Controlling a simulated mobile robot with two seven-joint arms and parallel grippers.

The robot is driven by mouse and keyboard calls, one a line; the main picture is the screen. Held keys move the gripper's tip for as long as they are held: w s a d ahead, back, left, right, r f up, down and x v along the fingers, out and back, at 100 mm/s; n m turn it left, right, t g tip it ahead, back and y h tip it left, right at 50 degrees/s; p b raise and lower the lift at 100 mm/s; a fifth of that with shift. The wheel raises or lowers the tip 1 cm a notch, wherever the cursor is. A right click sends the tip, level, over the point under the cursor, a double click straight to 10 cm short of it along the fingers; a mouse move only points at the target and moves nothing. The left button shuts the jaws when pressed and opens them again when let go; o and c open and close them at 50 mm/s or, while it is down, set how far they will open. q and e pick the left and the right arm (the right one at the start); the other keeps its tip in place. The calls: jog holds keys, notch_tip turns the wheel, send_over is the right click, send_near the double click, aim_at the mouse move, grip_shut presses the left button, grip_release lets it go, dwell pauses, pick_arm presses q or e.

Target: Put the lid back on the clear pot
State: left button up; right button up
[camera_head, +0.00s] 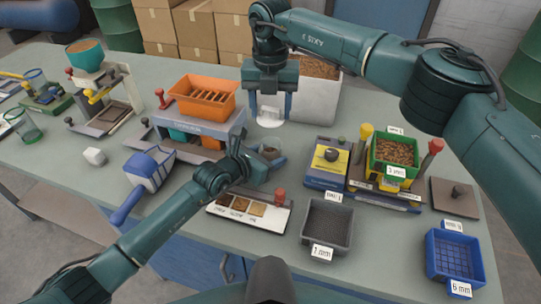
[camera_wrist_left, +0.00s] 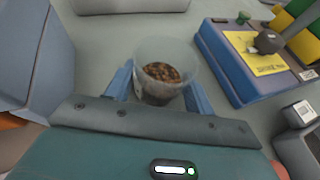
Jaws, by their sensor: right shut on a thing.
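The clear pot (camera_wrist_left: 165,68) stands upright on the bench with brown granules inside. It has no lid on it. In the head view the pot (camera_head: 270,152) is partly hidden by my left gripper (camera_head: 254,162). My left gripper (camera_wrist_left: 162,92) has one blue finger on each side of the pot, close to its wall; I cannot tell whether they press on it. My right gripper (camera_head: 270,108) points down above the pot, shut on the white round lid (camera_head: 269,123). The lid is held level, apart from the pot.
An orange sieve stand (camera_head: 203,97) is left of the pot, with a blue scoop (camera_head: 149,167) nearer. A yellow-topped blue device (camera_head: 328,163) is to the right. A sample card (camera_head: 250,209) and a grey tray (camera_head: 327,226) are in front. A white bin (camera_head: 314,98) stands behind.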

aim_at(270, 116)
pick_arm(q)
jog(key=c, duration=1)
pick_arm(e)
jog(key=shift+f, duration=2.5)
jog(key=shift+f, duration=0.9)
jog(key=shift+f, duration=0.6)
jog(key=o, duration=1)
jog(key=shift+o, duration=0.2)
